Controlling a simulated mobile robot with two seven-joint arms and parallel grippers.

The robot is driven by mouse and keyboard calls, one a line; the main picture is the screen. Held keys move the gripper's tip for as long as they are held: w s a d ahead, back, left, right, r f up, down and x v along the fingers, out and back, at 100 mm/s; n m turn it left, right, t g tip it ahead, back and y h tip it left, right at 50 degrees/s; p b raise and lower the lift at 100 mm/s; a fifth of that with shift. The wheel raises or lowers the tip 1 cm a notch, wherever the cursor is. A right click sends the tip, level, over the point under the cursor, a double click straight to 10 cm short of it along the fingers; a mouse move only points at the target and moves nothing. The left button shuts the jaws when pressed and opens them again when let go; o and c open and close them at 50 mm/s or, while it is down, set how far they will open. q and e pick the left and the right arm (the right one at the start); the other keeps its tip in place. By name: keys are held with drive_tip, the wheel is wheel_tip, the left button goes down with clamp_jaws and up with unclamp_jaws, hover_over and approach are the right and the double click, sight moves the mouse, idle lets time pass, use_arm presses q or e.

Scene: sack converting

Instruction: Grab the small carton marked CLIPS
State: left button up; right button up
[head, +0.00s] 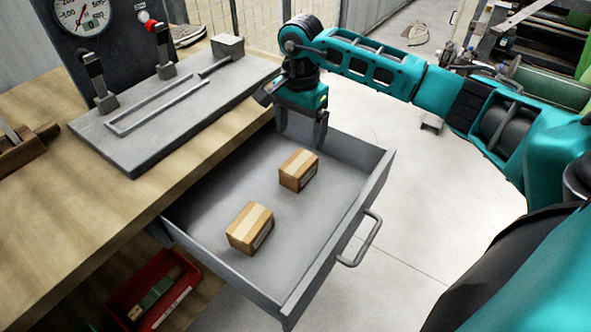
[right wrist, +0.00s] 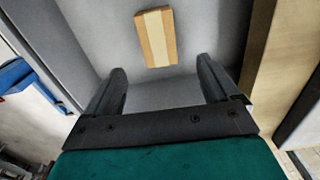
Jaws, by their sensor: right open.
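Two small brown cartons with pale tape lie in an open grey drawer (head: 205,227). One carton (head: 298,170) is farther back, near the right gripper; the other carton (head: 249,228) is nearer the front. Each has a pale label on its side, too small to read, so I cannot tell which is marked CLIPS. My right gripper (head: 302,135) is over the drawer's far end, open and empty, apart from the cartons. In the right wrist view one carton (right wrist: 156,37) lies ahead of the open fingers (right wrist: 162,85). My left gripper is not in view.
The drawer's handle (head: 362,240) is on its right front. A wooden bench (head: 110,215) with a grey metal fixture (head: 165,125) and a gauge (head: 83,15) stands at left. A red bin (head: 152,290) sits below. Open floor (head: 400,160) lies right of the drawer.

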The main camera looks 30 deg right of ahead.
hover_over(299, 162)
wheel_tip(299, 162, down, 5)
drive_tip(key=shift+w+d+r, duration=0.15)
drive_tip(key=shift+r, duration=0.05)
drive_tip(key=f, duration=0.5)
drive_tip(key=shift+a+f+b, duration=0.1)
drive_tip(key=shift+a+b, duration=0.15)
drive_tip(key=shift+b, duration=0.05)
drive_tip(key=c, duration=1)
drive_tip(key=shift+c, duration=0.4)
drive_tip(key=shift+r, duration=0.2)
